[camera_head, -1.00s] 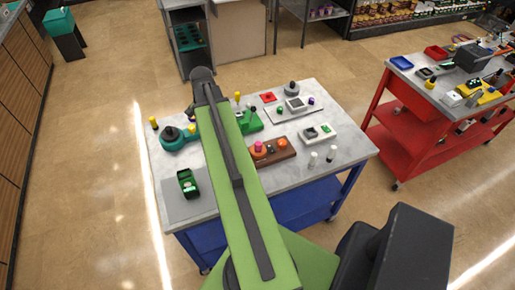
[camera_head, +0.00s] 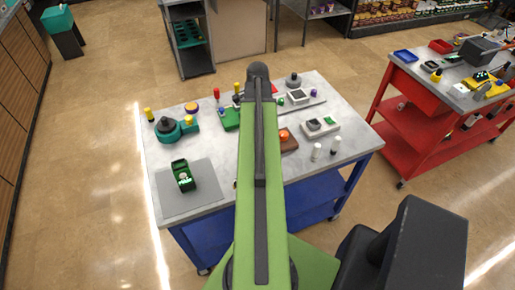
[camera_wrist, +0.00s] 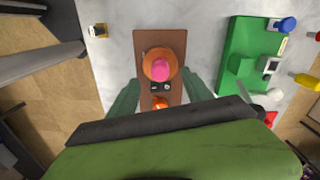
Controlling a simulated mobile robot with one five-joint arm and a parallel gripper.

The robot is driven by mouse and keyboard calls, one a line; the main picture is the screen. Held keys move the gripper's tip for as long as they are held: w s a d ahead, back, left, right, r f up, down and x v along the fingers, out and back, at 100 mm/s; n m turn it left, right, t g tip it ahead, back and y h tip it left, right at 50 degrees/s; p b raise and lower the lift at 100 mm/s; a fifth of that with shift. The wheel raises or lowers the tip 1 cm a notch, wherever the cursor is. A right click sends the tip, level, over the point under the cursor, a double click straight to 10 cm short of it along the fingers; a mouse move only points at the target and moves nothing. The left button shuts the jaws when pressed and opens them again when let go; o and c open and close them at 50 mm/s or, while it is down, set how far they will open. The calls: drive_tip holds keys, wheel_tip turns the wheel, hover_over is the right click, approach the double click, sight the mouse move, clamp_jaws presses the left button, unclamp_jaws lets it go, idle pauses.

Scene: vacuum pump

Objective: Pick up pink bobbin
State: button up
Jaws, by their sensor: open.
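The pink bobbin (camera_wrist: 159,68) shows in the wrist view, seen from above, in the middle of a round orange piece (camera_wrist: 161,54) on a brown board (camera_wrist: 146,41). My gripper (camera_wrist: 161,77) is open. Its two green fingers stand to the left and right of the board's lower half, with the bobbin between their tips in the picture. The height of the fingers above it is hard to tell. In the head view my arm hides the bobbin; only the right end of the brown board (camera_head: 289,146) shows, with an orange knob (camera_head: 284,136) on it.
A green block fixture (camera_wrist: 253,50) stands right of the board in the wrist view. A red cart (camera_head: 410,115) stands at the right.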

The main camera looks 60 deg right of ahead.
wheel_tip(320, 180, down, 10)
drive_tip(key=b, duration=0.8)
drive_tip(key=shift+d, duration=0.15)
drive_tip(key=shift+r, duration=0.2)
clamp_jaws()
